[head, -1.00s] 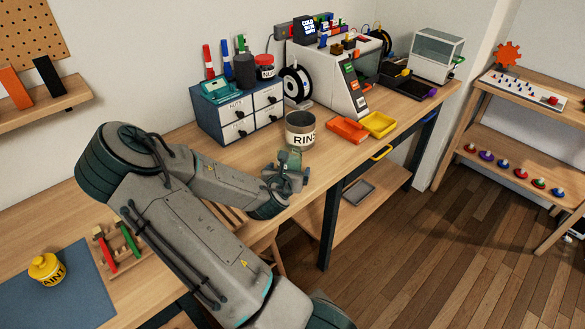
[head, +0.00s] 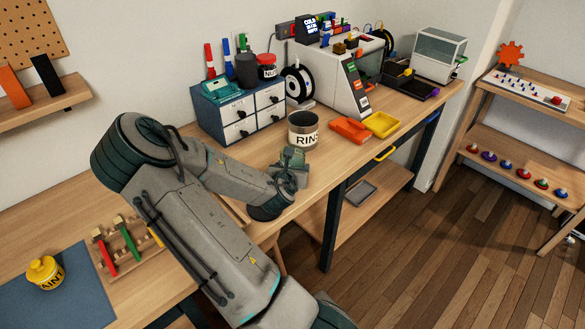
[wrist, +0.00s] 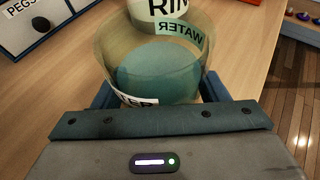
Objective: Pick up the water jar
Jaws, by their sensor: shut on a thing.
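The water jar (wrist: 160,70) is a clear, open-topped jar with teal water and WATER labels, one of them reading backwards through the wall. My gripper (wrist: 158,92) is shut on it, with one blue-grey finger on each side. In the head view the jar (head: 293,157) is small and greenish, partly hidden by my gripper (head: 288,170) near the front edge of the bench. I cannot tell whether its base touches the bench.
A drawer unit (head: 237,110) stands behind left. A rack (head: 125,245) and a yellow paint pot (head: 45,272) are at left.

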